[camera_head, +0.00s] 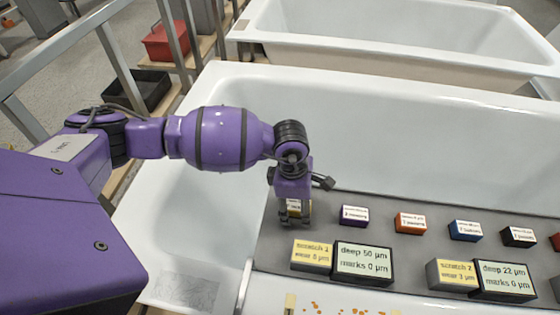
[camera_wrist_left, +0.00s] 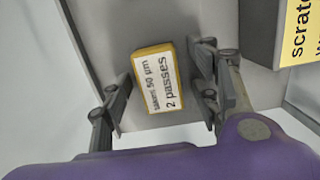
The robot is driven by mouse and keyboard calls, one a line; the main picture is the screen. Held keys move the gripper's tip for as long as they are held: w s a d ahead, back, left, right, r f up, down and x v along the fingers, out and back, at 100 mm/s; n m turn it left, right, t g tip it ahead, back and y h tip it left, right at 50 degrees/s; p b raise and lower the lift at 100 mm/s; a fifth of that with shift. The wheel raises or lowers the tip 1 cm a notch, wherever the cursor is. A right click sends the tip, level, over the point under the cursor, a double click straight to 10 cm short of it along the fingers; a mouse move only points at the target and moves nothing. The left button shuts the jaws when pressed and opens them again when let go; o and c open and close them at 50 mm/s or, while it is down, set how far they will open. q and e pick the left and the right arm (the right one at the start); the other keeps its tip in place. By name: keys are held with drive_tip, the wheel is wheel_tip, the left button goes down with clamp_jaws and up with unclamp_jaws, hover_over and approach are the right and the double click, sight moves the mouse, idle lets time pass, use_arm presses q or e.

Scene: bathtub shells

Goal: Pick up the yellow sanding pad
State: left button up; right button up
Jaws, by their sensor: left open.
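The yellow sanding pad (camera_wrist_left: 155,81) lies on a grey board (camera_wrist_left: 110,30) and has a white label reading "50 µm, 2 passes". In the left wrist view it sits between the fingers of my open left gripper (camera_wrist_left: 160,90), nearer the left finger, with a gap to the right finger. In the head view my left gripper (camera_head: 295,215) points down over the pad (camera_head: 294,207), which is mostly hidden behind the fingers. My right gripper is not in view.
Purple (camera_head: 354,215), orange (camera_head: 410,222), blue (camera_head: 466,230) and black (camera_head: 518,236) pads stand in a row to the right. Display blocks (camera_head: 362,262) with scratch and depth readings stand in front. The board lies across a white bathtub (camera_head: 370,120); another tub (camera_head: 400,35) is behind.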

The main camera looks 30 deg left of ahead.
use_arm(q)
drive_tip(key=shift+w+r, duration=0.1)
drive_tip(key=c, duration=1.3)
drive_tip(key=shift+o, duration=0.2)
drive_tip(key=shift+r, duration=0.1)
drive_tip(key=shift+r, duration=0.5)
drive_tip(key=s+d+r+b, duration=0.1)
drive_tip(key=s+d+r, duration=0.8)
drive_tip(key=d+r, duration=0.1)
drive_tip(key=shift+s+r, duration=0.4)
drive_tip(key=shift+r, duration=0.5)
drive_tip(key=shift+d, duration=0.1)
